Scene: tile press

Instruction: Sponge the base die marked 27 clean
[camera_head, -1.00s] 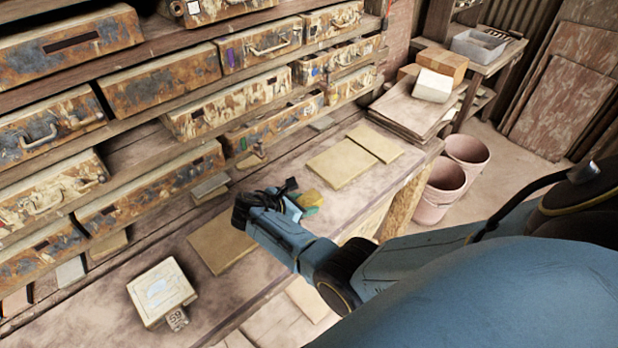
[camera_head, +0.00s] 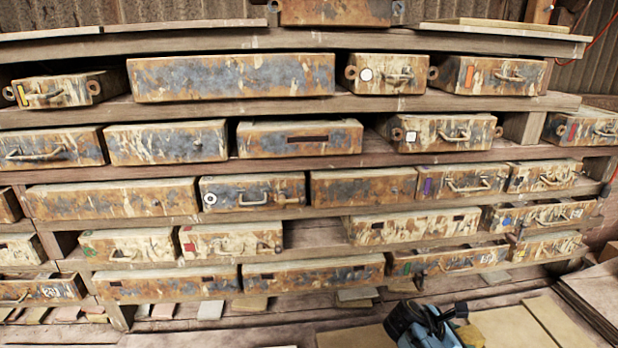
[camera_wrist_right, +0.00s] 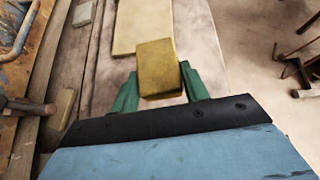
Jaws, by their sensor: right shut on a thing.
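My right gripper (camera_wrist_right: 160,84) has green fingers closed on both sides of a yellow-brown block, the sponge (camera_wrist_right: 157,57). In the head view, my right wrist and gripper (camera_head: 446,318) are at the bottom edge, above the bench, with the sponge (camera_head: 470,336) partly showing. Rusty, paint-worn dies fill the rack. One at the lower left (camera_head: 40,291) carries a pale number that is too small to read surely. Another pale mark shows on a low die at the right (camera_head: 447,260). I cannot tell which die is marked 27. My left gripper is not in view.
The wooden rack shelves (camera_head: 300,104) fill most of the head view. Flat tan boards (camera_head: 510,328) lie on the bench at the lower right, and one (camera_wrist_right: 140,25) shows beyond the sponge. Small slabs (camera_head: 210,310) lie under the lowest dies. A gap opens in the shelf at centre.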

